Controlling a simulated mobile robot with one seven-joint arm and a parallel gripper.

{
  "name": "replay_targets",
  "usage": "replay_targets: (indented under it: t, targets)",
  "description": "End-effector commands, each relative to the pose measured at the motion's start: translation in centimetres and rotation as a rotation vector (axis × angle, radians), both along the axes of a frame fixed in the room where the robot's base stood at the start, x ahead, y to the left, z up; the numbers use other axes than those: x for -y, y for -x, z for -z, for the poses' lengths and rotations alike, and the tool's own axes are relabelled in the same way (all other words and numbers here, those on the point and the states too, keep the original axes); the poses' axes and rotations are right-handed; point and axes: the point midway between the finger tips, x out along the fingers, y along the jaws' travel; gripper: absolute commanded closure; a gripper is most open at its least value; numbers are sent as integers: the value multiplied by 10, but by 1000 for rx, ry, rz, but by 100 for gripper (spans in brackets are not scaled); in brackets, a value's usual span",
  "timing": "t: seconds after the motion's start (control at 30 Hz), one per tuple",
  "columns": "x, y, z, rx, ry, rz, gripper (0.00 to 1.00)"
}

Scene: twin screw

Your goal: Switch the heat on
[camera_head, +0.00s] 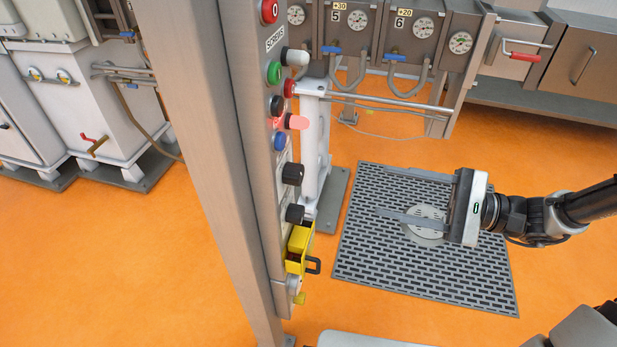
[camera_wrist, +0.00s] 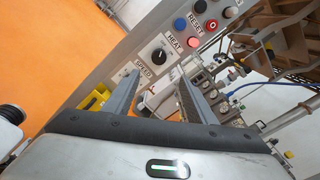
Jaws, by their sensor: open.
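The heat knob (camera_wrist: 158,55) is black and round with a light mark on its face. It sits just below the HEAT label on the grey control panel in the wrist view. In the head view I take it as the upper of two black knobs (camera_head: 292,173), seen from the side. The mark's exact setting is hard to read. My gripper (camera_head: 383,190) is open and empty, to the right of the panel and apart from it. In the wrist view its fingers (camera_wrist: 158,82) point toward the panel around the SPEED label, with the heat knob beyond them.
A second black knob (camera_head: 295,214) and a yellow box (camera_head: 300,240) are below. A blue button (camera_head: 280,141) and a lit pinkish-red one (camera_head: 295,122) are above. A grey post (camera_head: 205,120) stands left of the panel. Open space lies above the floor grate (camera_head: 360,250).

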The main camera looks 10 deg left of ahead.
Motion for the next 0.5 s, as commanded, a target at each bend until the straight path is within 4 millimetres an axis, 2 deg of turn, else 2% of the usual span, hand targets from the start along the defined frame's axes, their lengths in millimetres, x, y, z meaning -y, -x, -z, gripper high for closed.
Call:
replay_targets:
  t: [0.5]
  targets:
    - [-107, -6, 2, -2, 4, -10, 49]
